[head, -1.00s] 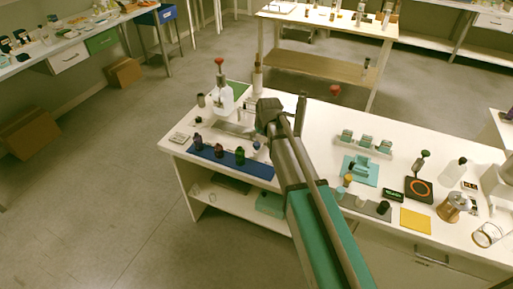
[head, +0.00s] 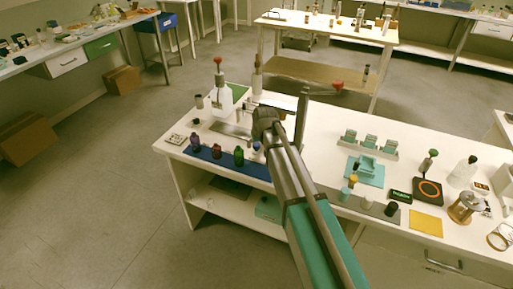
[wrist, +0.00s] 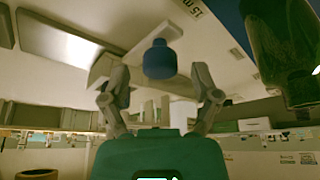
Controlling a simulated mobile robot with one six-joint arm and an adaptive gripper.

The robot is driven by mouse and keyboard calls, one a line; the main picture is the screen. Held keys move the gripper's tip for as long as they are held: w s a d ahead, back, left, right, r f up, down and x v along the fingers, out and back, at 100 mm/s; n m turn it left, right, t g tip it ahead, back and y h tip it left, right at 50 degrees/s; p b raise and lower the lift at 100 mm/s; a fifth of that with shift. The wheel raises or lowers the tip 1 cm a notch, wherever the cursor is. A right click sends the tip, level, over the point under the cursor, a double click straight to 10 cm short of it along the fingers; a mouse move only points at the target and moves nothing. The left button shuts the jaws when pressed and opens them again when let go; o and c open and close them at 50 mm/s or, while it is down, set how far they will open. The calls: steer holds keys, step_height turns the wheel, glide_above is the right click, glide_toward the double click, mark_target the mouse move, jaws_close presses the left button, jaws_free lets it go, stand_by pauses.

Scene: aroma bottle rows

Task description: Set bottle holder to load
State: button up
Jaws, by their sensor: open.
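My gripper (wrist: 161,76) is open in the wrist view, its fingers spread on either side of a blue, round-bodied piece with a narrower end (wrist: 160,60). That piece lies farther off between the fingertips, and I see no contact. Behind it is a pale grey bracket-like part (wrist: 106,68); I cannot tell whether this is the bottle holder. In the head view my gripper (head: 266,124) is over the left part of the table, near the right end of a blue mat (head: 225,162); its fingertips are hard to make out.
Purple, red and green bottles (head: 239,156) stand on the mat. A dark green bottle (wrist: 285,50) is close at the wrist view's upper right.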

steer(key=shift+w+f, duration=0.1)
steer(key=shift+f, duration=0.2)
jaws_close()
stand_by(0.4)
